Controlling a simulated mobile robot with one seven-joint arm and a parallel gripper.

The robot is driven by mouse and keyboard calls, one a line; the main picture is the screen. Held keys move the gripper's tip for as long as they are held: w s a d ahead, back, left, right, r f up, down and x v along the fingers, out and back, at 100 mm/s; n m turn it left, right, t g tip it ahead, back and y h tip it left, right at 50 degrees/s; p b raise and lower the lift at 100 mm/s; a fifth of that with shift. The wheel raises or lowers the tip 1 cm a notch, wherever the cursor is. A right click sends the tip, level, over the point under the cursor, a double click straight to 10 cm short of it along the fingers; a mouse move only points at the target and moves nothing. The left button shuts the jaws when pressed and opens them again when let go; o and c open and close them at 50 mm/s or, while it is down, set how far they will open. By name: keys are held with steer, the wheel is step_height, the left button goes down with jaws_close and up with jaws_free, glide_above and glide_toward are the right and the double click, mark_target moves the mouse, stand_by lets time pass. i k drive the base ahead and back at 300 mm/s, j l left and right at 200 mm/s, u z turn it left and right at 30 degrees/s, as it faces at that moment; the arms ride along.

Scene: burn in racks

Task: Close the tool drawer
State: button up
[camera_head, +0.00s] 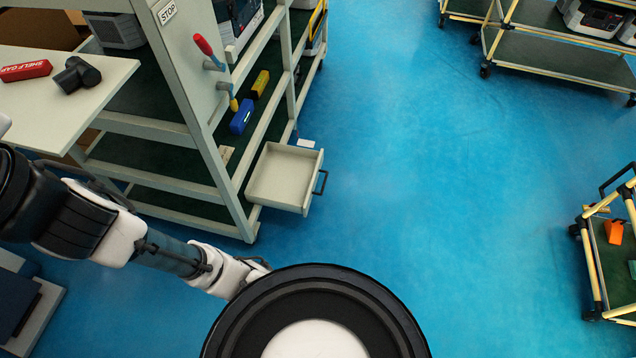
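The tool drawer (285,177) is a pale grey open-topped box, pulled out from the lower part of the rack (196,105). It looks empty. Its dark bar handle (320,182) is on the front face, toward the right. My arm reaches in from the left, below the drawer, and its far end goes behind the round black part of my body at the bottom. My gripper's fingers cannot be made out there. No part of my arm appears to touch the drawer.
Blue floor right of the drawer is clear. A cart (608,262) with an orange item (613,231) stands at the right edge. Another rack (560,62) is at the top right. A side table (60,113) at left holds a red item (25,71).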

mark_target(285, 177)
steer(key=i+z, duration=0.45)
steer(key=i, duration=0.65)
